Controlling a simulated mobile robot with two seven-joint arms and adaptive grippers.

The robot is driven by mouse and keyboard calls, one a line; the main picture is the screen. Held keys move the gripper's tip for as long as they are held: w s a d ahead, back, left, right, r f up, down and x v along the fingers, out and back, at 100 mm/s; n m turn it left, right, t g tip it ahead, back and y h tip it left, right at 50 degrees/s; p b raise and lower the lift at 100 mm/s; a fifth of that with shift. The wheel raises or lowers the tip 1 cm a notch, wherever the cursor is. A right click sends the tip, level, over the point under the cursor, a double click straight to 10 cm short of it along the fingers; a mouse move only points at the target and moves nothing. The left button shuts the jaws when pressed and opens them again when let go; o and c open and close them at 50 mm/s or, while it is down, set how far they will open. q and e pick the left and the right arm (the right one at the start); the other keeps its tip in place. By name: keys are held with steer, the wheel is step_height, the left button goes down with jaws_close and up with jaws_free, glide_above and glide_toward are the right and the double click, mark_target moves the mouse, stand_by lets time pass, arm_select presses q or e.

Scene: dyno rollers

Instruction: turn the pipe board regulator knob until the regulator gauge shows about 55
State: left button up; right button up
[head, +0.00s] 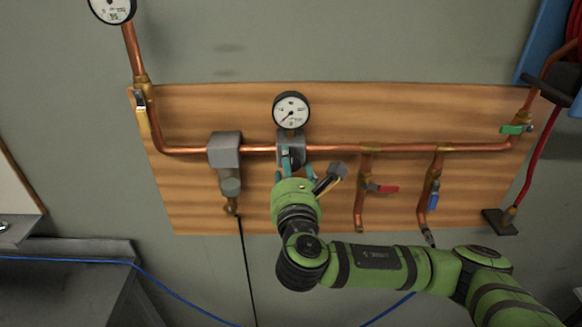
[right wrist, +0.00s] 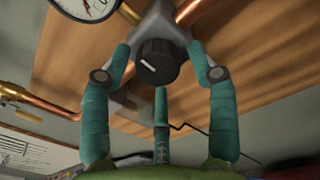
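The regulator is a grey block (head: 290,146) on the copper pipe of the wooden pipe board (head: 400,115). Its black knob (right wrist: 158,62) with a white mark shows in the right wrist view. My right gripper (head: 293,168) is in front of the regulator. In the right wrist view its teal fingers (right wrist: 165,80) are spread on both sides of the knob, apart from it and empty. My left gripper is not in view.
A grey filter unit (head: 225,150) hangs left of the regulator. Another gauge (head: 112,8) is at top left.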

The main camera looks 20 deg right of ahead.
steer(key=c, duration=0.7)
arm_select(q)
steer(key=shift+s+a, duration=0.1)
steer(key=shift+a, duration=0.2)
arm_select(e)
steer(key=shift+s, duration=0.1)
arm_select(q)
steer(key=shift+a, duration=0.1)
arm_select(e)
steer(key=shift+f, duration=0.1)
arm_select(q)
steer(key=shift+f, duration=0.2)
arm_select(e)
steer(key=shift+f, duration=0.1)
